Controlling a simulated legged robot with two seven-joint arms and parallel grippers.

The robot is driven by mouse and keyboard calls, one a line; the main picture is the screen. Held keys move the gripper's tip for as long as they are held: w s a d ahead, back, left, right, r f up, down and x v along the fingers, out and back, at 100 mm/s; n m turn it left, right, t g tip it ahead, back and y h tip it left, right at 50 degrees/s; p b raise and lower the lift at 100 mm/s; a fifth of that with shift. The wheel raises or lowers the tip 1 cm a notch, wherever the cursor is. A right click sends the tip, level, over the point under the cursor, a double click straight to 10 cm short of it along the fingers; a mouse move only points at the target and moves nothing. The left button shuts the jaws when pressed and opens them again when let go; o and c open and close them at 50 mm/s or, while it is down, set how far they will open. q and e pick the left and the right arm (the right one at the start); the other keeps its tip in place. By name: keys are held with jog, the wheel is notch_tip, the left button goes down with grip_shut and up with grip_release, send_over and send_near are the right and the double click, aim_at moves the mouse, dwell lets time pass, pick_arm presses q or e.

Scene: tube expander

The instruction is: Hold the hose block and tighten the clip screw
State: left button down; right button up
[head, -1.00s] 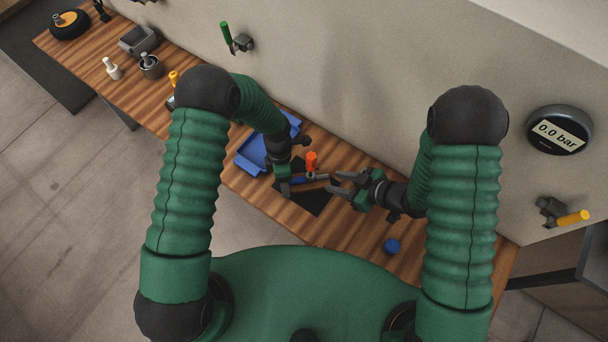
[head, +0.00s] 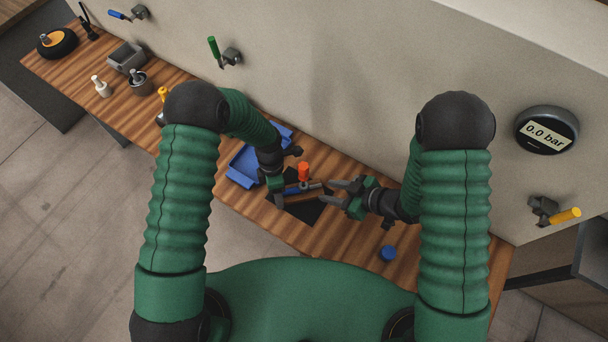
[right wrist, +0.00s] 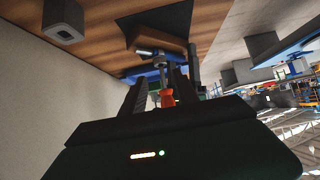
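A blue hose (head: 292,190) with a silver metal end lies over a dark mat (head: 308,212). An upright orange-red part (head: 303,171), like a handle or clip screw head, stands beside it. My left gripper (head: 275,194) is at the hose's left end. Its fingers and the hose block blur together, so I cannot tell its grip. My right gripper (head: 327,191) is open and empty, just right of the hose's metal end. In the right wrist view, the orange-red part (right wrist: 167,98) and the blue hose (right wrist: 150,76) show between and beyond the parted fingers.
A blue tray (head: 242,168) lies behind my left gripper. A wall gauge (head: 546,131) reads 0.0 bar. The wall closes off the bench's back.

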jog(key=shift+c, duration=0.2)
jog(key=shift+w, duration=0.15)
jog(key=shift+c, duration=0.3)
jog(key=w+n+h, duration=0.2)
jog(key=w+h, duration=0.1)
jog(key=w, duration=0.4)
notch_tip(320, 180, up, 16)
jog(key=n+g+h, duration=0.5)
send_over(304, 165)
jog(key=d, duration=0.1)
jog(key=f, duration=0.8)
jog(key=a+f, duration=0.1)
jog(key=f, duration=0.3)
jog(key=shift+s+a, duration=0.1)
jog(key=shift+c, duration=0.4)
grip_shut()
